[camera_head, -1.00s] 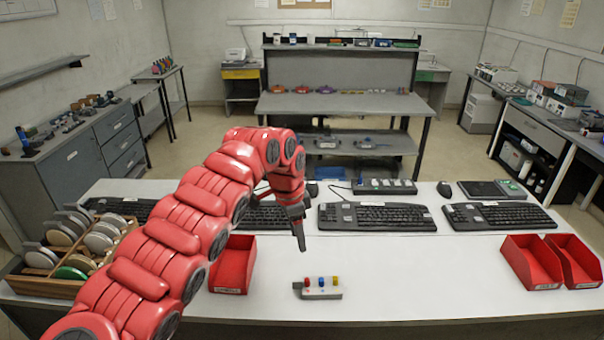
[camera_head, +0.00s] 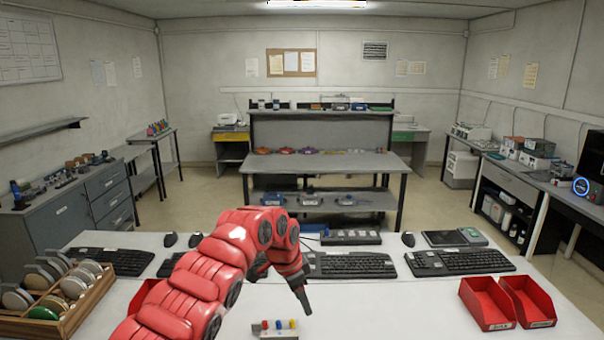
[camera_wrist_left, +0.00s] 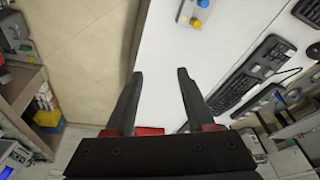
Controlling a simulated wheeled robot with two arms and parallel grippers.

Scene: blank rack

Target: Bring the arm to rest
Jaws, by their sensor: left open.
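My left arm, red and segmented, reaches in from the bottom left of the head view. Its dark gripper (camera_head: 301,296) points down above the white table (camera_head: 380,305), between a keyboard and a small block with coloured pegs (camera_head: 275,329). In the left wrist view the two fingers of the gripper (camera_wrist_left: 158,92) stand apart with nothing between them. The peg block (camera_wrist_left: 193,16) lies beyond the fingertips at the top of that view. My right gripper does not show.
Several keyboards (camera_head: 458,261) line the far side of the table. A wooden rack of discs (camera_head: 95,305) stands at the left. Two red bins (camera_head: 487,304) sit at the right. Another red bin is partly behind my arm. The table front between block and right bins is clear.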

